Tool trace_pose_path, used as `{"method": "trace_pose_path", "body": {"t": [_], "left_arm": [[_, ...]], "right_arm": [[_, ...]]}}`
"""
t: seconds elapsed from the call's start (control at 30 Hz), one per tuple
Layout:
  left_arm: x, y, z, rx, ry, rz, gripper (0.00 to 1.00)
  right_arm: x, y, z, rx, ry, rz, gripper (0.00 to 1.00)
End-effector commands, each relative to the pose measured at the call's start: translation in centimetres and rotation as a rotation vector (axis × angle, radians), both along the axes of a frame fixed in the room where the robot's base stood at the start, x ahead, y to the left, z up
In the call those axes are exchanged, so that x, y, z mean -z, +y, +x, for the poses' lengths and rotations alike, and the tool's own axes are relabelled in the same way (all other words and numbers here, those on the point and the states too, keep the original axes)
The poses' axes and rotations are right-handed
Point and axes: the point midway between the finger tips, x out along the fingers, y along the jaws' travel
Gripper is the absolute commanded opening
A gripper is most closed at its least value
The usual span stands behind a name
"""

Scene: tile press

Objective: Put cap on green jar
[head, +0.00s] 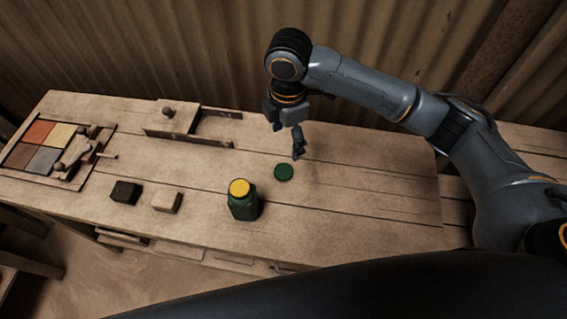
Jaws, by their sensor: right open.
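A green jar (243,208) stands upright near the front edge of the wooden table. Its round top shows yellow; I cannot tell whether this is its contents or a lid. A flat, round green cap (284,173) lies on the table to the right of the jar and a little behind it, apart from it. My right gripper (298,154) is open and points down, just behind and right of the cap in the picture. Nothing shows between its fingers. My left gripper is not in view.
The wooden table (370,205) is clear to the right of the cap. A black block (126,192) and a pale block (167,201) lie left of the jar. A tile press with coloured tiles (41,145) is at the far left. A wooden box with a knobbed lid (173,118) stands behind.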

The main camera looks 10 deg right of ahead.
Motion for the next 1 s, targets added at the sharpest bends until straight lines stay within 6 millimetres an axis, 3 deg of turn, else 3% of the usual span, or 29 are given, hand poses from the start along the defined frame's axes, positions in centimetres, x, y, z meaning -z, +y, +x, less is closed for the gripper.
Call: {"method": "trace_pose_path", "body": {"t": [0.17,0.27,0.63,1.0], "left_arm": [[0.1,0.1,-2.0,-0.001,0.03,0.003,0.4],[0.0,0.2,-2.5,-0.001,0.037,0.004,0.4],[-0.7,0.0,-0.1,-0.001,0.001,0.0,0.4],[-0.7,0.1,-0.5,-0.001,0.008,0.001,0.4]], "right_arm": [[0.2,0.0,0.0,0.0,0.001,0.001,0.75],[1.3,0.0,-0.1,0.001,0.005,-0.001,0.75],[7.8,0.1,0.0,0.0,0.003,-0.001,0.75],[8.6,0.1,0.0,0.0,0.0,0.0,0.75]]}}
